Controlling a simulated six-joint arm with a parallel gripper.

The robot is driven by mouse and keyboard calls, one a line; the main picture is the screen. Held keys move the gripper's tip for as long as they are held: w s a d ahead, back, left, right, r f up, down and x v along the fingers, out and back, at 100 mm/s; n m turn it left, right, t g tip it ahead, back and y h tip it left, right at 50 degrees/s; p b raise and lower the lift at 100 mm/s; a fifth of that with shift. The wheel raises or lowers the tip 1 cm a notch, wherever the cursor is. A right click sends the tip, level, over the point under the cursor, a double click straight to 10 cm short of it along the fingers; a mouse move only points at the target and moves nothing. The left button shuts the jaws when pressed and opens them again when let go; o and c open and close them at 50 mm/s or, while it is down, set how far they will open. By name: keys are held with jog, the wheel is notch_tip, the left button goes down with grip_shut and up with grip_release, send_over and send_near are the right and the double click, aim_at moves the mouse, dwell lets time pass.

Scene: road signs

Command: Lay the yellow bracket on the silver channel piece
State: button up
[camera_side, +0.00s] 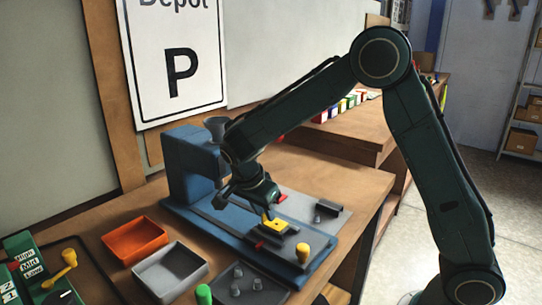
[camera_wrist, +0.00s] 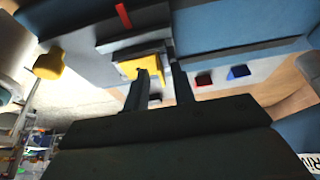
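The yellow bracket (camera_side: 274,225) lies on a grey piece (camera_side: 285,235), which looks like the silver channel piece, on the blue machine's bed. In the wrist view the bracket (camera_wrist: 130,68) rests against grey metal, partly covered by one finger. My gripper (camera_side: 268,213) points down just above the bracket. In the wrist view my gripper's two fingers (camera_wrist: 160,78) stand apart with a gap between them. One finger overlaps the bracket and the other is to its right. I cannot tell whether the finger touches the bracket.
The blue machine (camera_side: 190,160) stands behind my gripper. A yellow knob (camera_side: 302,251) rises at the bed's front right. An orange tray (camera_side: 136,240), a grey tray (camera_side: 170,270) and a dark peg plate (camera_side: 248,286) lie in front. A dark block (camera_side: 328,206) is to the right.

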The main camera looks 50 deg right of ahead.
jog(key=v, duration=1.1)
jog(key=shift+r, duration=0.25)
jog(key=shift+a, duration=0.1)
jog(key=s+d+r+n+t+y, duration=0.1)
jog(key=s+d+r+n+t, duration=0.15)
jog(key=s+n, duration=0.3)
jog(key=s+d+r+n+t+y, duration=0.1)
jog(key=s+d+r+n, duration=0.25)
jog(key=s, duration=0.35)
jog(key=s+a+f+n+t+y, duration=0.2)
jog(key=s+n, duration=0.7)
jog(key=s, duration=0.3)
jog(key=shift+s+f, duration=0.3)
jog(key=shift+s, duration=0.05)
